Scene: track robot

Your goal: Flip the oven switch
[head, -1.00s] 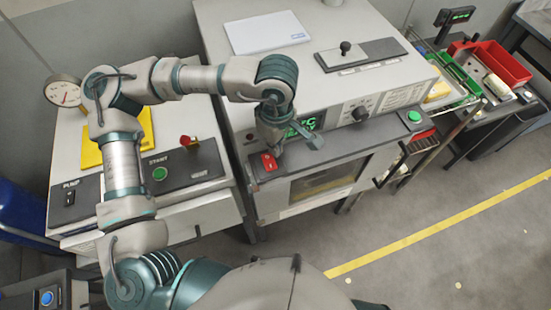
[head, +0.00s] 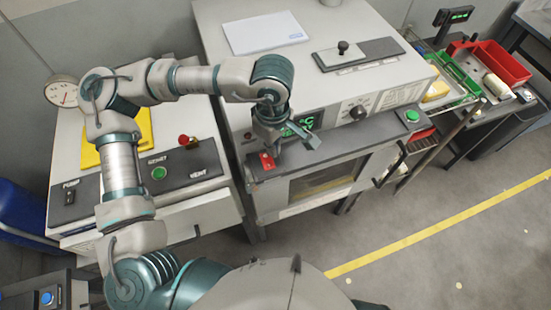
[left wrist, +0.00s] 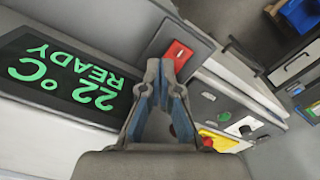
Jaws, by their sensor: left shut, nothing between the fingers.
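The oven switch is a small red rocker (head: 266,161) on the dark strip at the oven's left front. In the left wrist view the red switch (left wrist: 179,54) sits in a grey plate just beyond my fingertips. My left gripper (head: 277,142) hangs over that strip, just by the switch. In the left wrist view my gripper (left wrist: 160,68) has its fingertips together, with nothing between them. The tips overlap the plate's near edge; I cannot tell if they touch the switch. My right gripper is out of view.
The oven's green display (left wrist: 70,78) reads 22 °C READY. A black knob (head: 358,112) and a green button (head: 412,116) lie further right. The pump bench with a green start button (head: 159,173) and a red knob (head: 184,140) stands to the left.

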